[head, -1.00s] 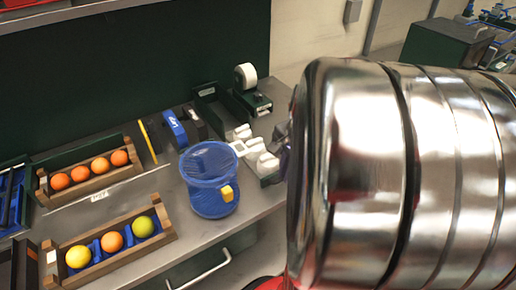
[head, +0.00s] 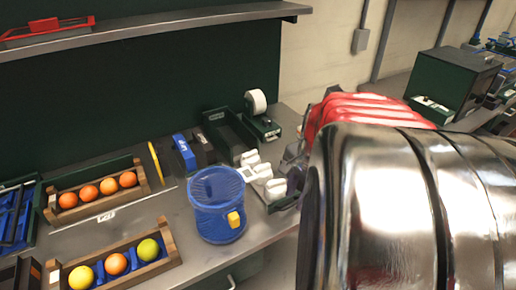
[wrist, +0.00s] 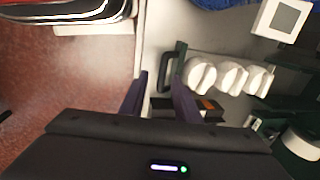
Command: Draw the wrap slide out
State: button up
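The wrap slide appears to be the low tray (head: 285,204) at the bench's right edge, with white rounded pieces (head: 263,173) in a row on it. In the wrist view the white pieces (wrist: 232,76) lie right of a dark upright handle (wrist: 166,68). My gripper (wrist: 159,80) is open and empty, its two dark fingers apart. The right fingertip is close to the handle's lower end; I cannot tell whether they touch. In the head view my shiny arm hides the gripper and part of the tray's right side.
A blue mesh bin (head: 217,205) with a yellow tag stands left of the tray. A white scale-like box (wrist: 284,18) is near it. A tape dispenser (head: 262,125) and green bin (head: 229,137) stand behind. Orange racks (head: 97,193) are at left. Open floor (wrist: 65,90) lies beyond the bench edge.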

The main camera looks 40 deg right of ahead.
notch_tip(320, 180, up, 11)
jog(key=s, duration=0.2)
jog(key=shift+a, duration=0.1)
